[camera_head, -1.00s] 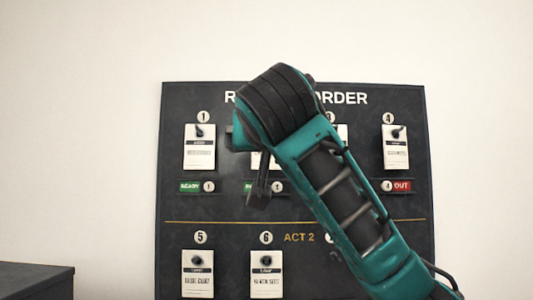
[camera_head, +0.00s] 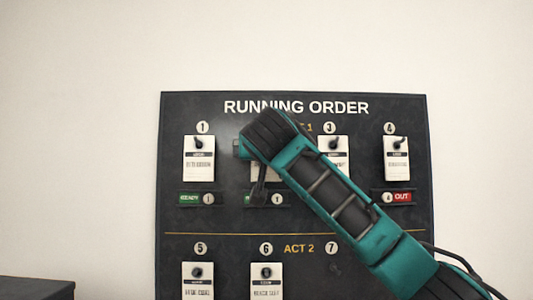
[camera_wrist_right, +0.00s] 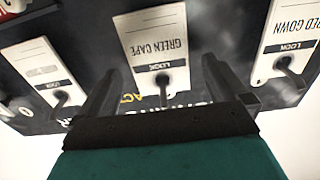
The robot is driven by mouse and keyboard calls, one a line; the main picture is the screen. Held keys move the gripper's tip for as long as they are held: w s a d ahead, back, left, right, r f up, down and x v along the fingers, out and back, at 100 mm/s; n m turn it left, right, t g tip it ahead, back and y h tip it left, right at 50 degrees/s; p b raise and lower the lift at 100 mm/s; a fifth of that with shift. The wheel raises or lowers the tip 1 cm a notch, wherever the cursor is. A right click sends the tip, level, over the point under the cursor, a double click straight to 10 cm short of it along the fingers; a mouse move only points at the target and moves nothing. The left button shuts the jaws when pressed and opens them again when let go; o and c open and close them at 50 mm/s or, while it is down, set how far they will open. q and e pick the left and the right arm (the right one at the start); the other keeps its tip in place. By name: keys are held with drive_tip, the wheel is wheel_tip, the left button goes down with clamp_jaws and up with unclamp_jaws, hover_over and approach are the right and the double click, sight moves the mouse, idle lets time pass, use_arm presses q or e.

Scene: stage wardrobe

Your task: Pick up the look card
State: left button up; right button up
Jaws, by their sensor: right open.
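A white look card (camera_wrist_right: 158,45) reading GREEN CAPE hangs on a peg on the dark board, upside down in the right wrist view. In the head view this card (camera_head: 267,173) sits in slot 2, mostly hidden by my right arm. My right gripper (camera_wrist_right: 158,70) is open, with one finger on each side of the card's peg end; whether the fingers touch it I cannot tell. In the head view one dark finger of this gripper (camera_head: 259,188) shows in front of slot 2. My left gripper is not in view.
The RUNNING ORDER board (camera_head: 350,240) holds other cards on pegs: the RED GOWN card (camera_wrist_right: 288,38) and another card (camera_wrist_right: 42,70) flank the gripper. Green and red tags sit below the top row. A dark box edge (camera_head: 35,288) shows at lower left.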

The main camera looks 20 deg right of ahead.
drive_tip(key=shift+w+d, duration=0.15)
drive_tip(key=shift+w, duration=0.5)
drive_tip(key=shift+c, duration=0.5)
drive_tip(key=c, duration=1)
